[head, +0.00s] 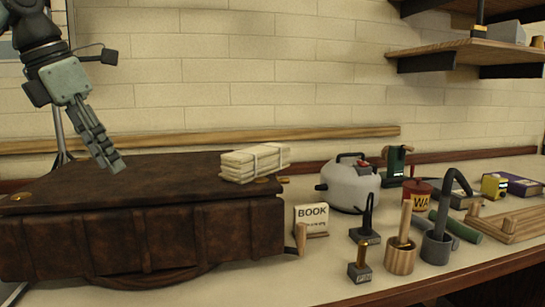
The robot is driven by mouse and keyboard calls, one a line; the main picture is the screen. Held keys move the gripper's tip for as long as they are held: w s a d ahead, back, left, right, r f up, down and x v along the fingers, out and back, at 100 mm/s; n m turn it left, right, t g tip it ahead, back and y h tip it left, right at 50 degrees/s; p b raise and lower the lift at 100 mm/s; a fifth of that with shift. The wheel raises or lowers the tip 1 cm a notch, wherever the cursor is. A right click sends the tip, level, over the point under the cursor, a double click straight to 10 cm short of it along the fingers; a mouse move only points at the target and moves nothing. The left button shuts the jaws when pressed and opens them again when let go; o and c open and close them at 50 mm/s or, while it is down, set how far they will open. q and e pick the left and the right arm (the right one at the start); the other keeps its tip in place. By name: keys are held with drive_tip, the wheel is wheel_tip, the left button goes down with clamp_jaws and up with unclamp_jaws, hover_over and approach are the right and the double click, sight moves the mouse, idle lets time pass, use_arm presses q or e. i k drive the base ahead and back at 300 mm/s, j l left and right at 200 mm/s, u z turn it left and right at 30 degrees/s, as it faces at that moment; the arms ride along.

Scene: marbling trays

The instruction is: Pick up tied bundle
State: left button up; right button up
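The tied bundle (250,163) is a pale stack bound with a light tie. It lies on the right end of the top of a brown leather case (120,180). My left gripper (112,163) hangs from the upper left, fingers pointing down and to the right. Its tips are over the case top, apart from the bundle and well to its left. The fingers overlap in this view, so their opening is unclear. Nothing shows between them. My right gripper is out of view.
Right of the case stand a book sign (311,217), a grey kettle-like pot (350,187), a wooden cup (401,258), a dark cup (437,248) and a red tin (416,193). A shelf (470,50) is at upper right. The case top between gripper and bundle is clear.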

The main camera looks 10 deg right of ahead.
sight(241, 166)
drive_tip(key=i+l, duration=0.15)
drive_tip(key=l, duration=0.2)
drive_tip(key=i+l, duration=0.15)
drive_tip(key=l, duration=0.2)
drive_tip(key=i+l, duration=0.15)
drive_tip(key=l, duration=0.2)
drive_tip(key=i+l, duration=0.15)
drive_tip(key=l, duration=0.15)
